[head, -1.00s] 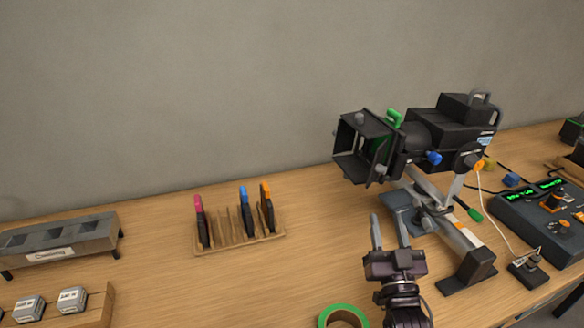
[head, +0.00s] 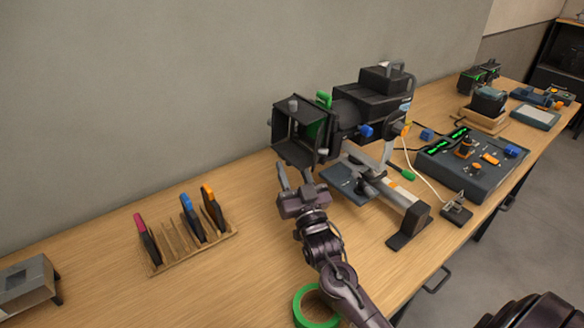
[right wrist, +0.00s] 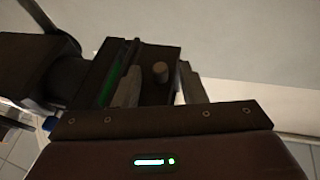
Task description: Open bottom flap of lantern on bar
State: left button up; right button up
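The black lantern (head: 372,108) is mounted on a grey bar (head: 392,188) above the bench. Its square front frame with flaps faces left. The bottom flap (head: 294,154) is at the frame's lower edge, and a small grey knob (head: 323,152) shows near its lower right corner. My right gripper (head: 295,171) is just below the bottom flap, fingers pointing up, open and empty. In the right wrist view a round knob (right wrist: 160,72) lies between the two spread fingers (right wrist: 159,80); I cannot tell whether they touch anything. My left gripper is not in view.
A wooden rack (head: 190,252) with several coloured-handled tools stands at left. A green tape roll (head: 304,308) lies near my right forearm. A control desk (head: 472,165) and a cable stand right of the lantern. The bench between the rack and my arm is clear.

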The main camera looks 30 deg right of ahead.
grip_shut()
jog(key=m+p, duration=0.1)
jog(key=m+h, duration=0.1)
jog(key=r+m+g+p, duration=0.1)
jog(key=shift+a+r+m+h+p, duration=0.1)
jog(key=shift+a+m+h+p, duration=0.2)
jog(key=shift+m, duration=0.1)
grip_release()
